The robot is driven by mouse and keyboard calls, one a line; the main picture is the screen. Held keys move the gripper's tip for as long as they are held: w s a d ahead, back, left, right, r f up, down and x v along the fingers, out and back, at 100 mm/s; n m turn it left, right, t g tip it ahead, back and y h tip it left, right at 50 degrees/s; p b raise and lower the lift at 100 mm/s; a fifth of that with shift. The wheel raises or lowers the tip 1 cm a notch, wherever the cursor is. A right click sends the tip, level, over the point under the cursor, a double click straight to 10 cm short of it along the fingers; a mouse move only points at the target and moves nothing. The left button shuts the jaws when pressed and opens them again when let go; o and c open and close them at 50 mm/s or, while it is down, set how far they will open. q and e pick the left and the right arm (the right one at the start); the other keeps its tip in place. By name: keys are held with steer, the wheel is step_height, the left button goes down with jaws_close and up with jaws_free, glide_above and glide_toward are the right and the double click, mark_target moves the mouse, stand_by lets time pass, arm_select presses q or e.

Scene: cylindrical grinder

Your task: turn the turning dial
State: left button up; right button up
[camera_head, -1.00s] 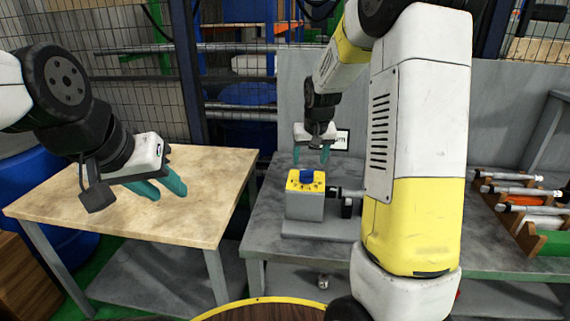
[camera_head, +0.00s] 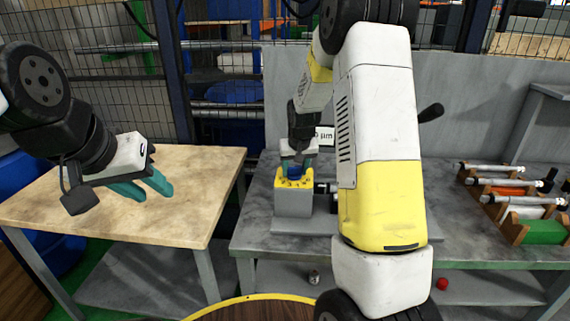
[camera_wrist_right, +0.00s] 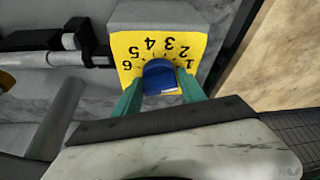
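The turning dial is a blue knob (camera_head: 293,172) on a yellow numbered plate (camera_head: 306,183), on top of a grey block (camera_head: 293,203) on the grey bench. In the right wrist view the blue knob (camera_wrist_right: 160,78) sits amid the printed numbers 1 to 6 on the plate (camera_wrist_right: 130,50). My right gripper (camera_head: 297,165) is down at the knob; its teal fingers (camera_wrist_right: 160,92) stand on either side of it. Whether they press on the knob is unclear. My left gripper (camera_head: 145,188) hangs over the wooden table, its teal fingers apart and empty.
The wooden table (camera_head: 200,215) on the left is bare. A rack (camera_head: 515,228) of several micrometer-like tools stands on the right of the grey bench (camera_head: 395,262). A horizontal metal shaft (camera_wrist_right: 30,60) adjoins the dial block. My right arm hides the bench's middle.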

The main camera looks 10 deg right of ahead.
steer(key=c, duration=0.8)
steer(key=shift+d+n, duration=0.1)
steer(key=shift+n, duration=0.2)
steer(key=shift+n+y, duration=0.4)
steer(key=shift+n, duration=0.5)
steer(key=shift+n+g+y, duration=0.3)
steer(key=shift+n+y, duration=0.4)
steer(key=shift+n, duration=1)
steer(key=o, duration=1.3)
